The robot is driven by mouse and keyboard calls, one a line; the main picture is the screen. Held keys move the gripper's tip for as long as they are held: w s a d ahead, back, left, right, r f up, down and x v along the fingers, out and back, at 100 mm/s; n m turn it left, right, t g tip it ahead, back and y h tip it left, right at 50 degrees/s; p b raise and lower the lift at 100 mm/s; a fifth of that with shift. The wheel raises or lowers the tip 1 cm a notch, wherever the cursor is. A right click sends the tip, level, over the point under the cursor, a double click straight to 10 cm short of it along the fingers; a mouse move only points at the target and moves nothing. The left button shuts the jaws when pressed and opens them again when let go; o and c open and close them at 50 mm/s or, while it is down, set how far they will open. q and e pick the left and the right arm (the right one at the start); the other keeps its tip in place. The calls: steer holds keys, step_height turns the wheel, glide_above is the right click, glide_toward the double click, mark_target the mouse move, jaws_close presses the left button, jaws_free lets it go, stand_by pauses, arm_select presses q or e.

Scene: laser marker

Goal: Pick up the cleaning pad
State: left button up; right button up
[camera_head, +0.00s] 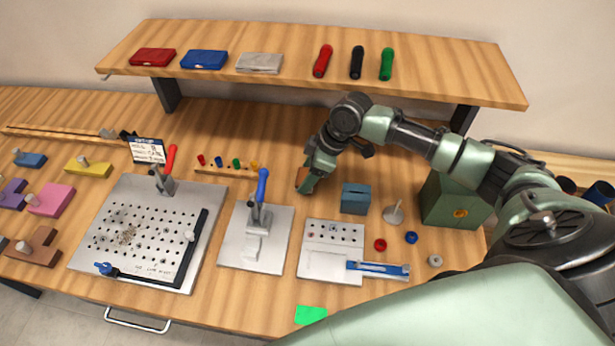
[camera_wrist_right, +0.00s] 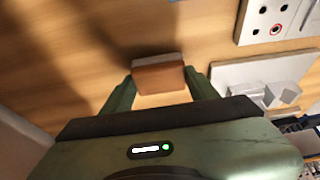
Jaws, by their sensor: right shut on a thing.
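The cleaning pad (camera_wrist_right: 160,78) is a small block with an orange-brown face and a pale grey layer along one edge. In the right wrist view it sits between the two green fingers of my right gripper (camera_wrist_right: 160,88), which is shut on it. In the head view my right gripper (camera_head: 306,182) points down at the middle of the bench, and a brown bit of the pad (camera_head: 301,176) shows at the fingers. I cannot tell whether the pad touches the bench top. My left gripper is not in view.
A blue-grey box (camera_head: 355,199) stands just right of my right gripper. A clamp with a blue handle (camera_head: 262,187) on a metal plate is to its left. A perforated plate (camera_head: 330,266) lies in front. The shelf (camera_head: 300,62) overhangs behind.

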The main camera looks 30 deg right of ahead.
step_height(320, 180, up, 27)
steer(key=b, duration=0.2)
steer(key=shift+b, duration=0.35)
